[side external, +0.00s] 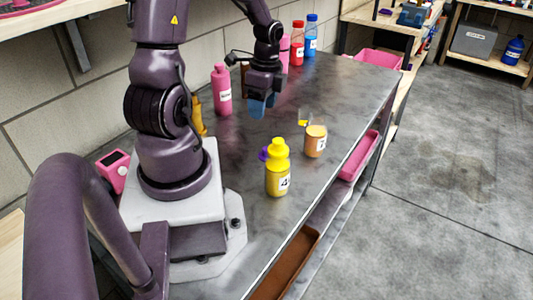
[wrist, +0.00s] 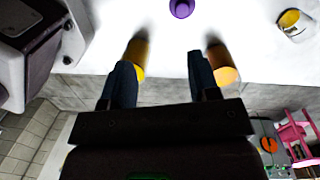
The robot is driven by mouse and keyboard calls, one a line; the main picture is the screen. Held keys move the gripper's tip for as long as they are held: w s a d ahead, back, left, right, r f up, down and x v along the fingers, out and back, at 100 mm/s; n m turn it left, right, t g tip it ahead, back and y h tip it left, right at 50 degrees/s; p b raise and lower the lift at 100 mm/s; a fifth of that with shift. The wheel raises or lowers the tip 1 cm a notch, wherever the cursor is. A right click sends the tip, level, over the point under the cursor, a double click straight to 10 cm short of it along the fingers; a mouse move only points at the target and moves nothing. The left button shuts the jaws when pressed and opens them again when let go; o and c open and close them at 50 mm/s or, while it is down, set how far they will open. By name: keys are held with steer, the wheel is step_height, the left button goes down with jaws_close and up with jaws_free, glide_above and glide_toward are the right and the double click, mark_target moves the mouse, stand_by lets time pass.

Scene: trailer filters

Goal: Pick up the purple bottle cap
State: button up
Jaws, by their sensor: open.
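The purple bottle cap (side external: 263,154) shows in the side view just left of a yellow bottle (side external: 278,175), which partly hides it. I cannot tell if they touch. In the wrist view the purple cap (wrist: 181,8) is at the top edge, cut off by the frame, beyond my fingertips. My gripper (side external: 259,107) is above the grey workbench (side external: 235,170), farther back than the cap and apart from it. In the wrist view my gripper (wrist: 159,62) has its two dark fingers spread, with nothing between them.
An orange jar (side external: 315,141) stands right of the yellow bottle. A pink bottle (side external: 222,90) is left of my gripper; red (side external: 297,44) and blue (side external: 311,36) bottles stand at the back. A pink tray (side external: 358,157) is along the bench's right side. The bench's front-middle surface is clear.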

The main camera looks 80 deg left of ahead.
step_height(320, 180, down, 2)
steer(key=w+a+m, duration=0.2)
steer(key=m, duration=0.6)
steer(key=m+t, duration=0.1)
steer(key=m, duration=0.2)
glide_above(266, 148)
steer(key=f, duration=0.5)
steer(key=w+f, duration=0.1)
steer(key=f, duration=0.4)
steer(key=s+f, duration=0.1)
steer(key=f, duration=0.1)
steer(key=shift+d, duration=0.1)
steer(key=shift+f, duration=0.65)
steer(key=c, duration=0.6)
